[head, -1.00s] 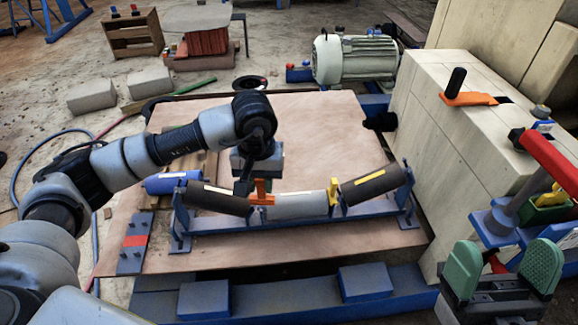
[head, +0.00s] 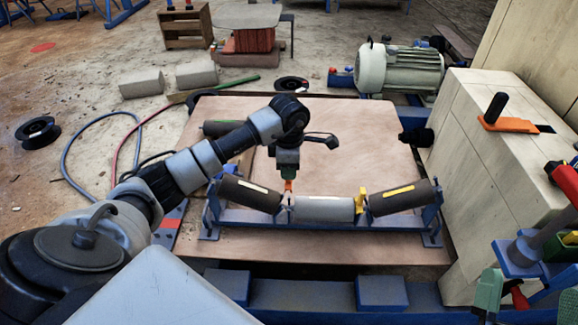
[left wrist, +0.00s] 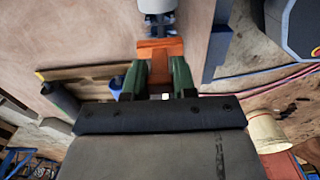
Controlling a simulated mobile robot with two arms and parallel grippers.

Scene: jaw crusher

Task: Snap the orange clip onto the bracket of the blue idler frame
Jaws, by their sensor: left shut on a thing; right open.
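The blue idler frame (head: 330,224) carries a grey middle roller (head: 325,209) between two tilted dark rollers. My left gripper (head: 288,180) points down above the gap between the left dark roller and the grey roller. It is shut on the orange clip (head: 288,187), which also shows between the green fingertips in the left wrist view (left wrist: 160,62). The clip is at the bracket area; whether it touches or is seated on the bracket cannot be told. A yellow clip-like piece (head: 361,198) stands at the right gap. My right gripper (head: 528,292) is open, partly cut off at lower right.
The wooden board (head: 330,130) under the frame is mostly clear behind it. A pale block structure (head: 490,150) with an orange handled plate (head: 515,125) stands at right. A motor (head: 400,70) is behind. Blue blocks (head: 382,292) lie in front.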

